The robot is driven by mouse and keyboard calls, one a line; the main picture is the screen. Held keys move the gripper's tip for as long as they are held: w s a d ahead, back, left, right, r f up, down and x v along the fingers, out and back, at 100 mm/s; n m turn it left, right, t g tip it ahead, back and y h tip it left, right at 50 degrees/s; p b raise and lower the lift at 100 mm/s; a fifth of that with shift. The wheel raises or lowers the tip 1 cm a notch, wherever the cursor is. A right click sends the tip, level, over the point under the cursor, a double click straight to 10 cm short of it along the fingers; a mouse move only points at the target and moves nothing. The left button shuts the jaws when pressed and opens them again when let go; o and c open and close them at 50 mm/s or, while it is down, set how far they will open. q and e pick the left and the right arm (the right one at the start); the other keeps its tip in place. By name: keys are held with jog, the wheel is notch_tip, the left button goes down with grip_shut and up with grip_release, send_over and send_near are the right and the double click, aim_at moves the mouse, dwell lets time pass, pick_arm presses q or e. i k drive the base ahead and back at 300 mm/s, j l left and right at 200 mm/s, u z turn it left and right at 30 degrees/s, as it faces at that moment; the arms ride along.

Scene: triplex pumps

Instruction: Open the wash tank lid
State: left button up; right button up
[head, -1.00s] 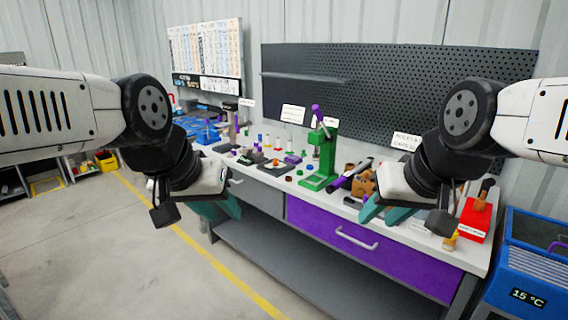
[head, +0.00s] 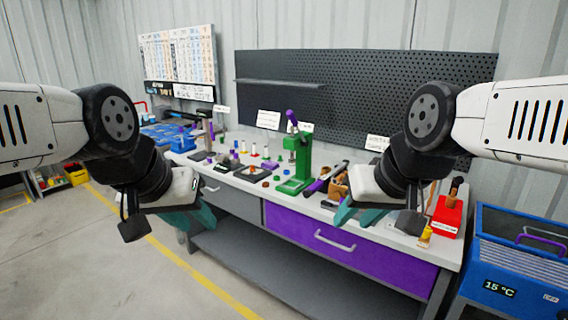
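A blue tank (head: 500,290) with a "15 °C" display stands at the right, beyond the right end of the workbench. I take it to be the wash tank; the picture's right edge cuts it off. A purple handle (head: 541,240) shows at its top, above a pale ribbed surface. I cannot tell the lid's exact position. My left gripper (head: 192,217) has teal fingers spread apart, empty, in front of the bench's left part. My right gripper (head: 357,214) is also open and empty, in front of the bench's right part. Both are well to the left of the tank.
The workbench (head: 405,243) has a purple drawer (head: 350,260) and holds a green press (head: 297,165), small parts and a red block (head: 447,215) near its right end. A black pegboard (head: 400,95) stands behind. The floor (head: 120,275) at front left is clear.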

aim_at(478, 233)
jog(key=z, duration=0.15)
jog(key=j+z, duration=0.1)
jog(key=j, duration=0.35)
jog(key=z, duration=1.7)
jog(key=i+l, duration=0.1)
jog(key=i, duration=0.45)
jog(key=i+l+u, duration=0.1)
jog(key=i, duration=0.4)
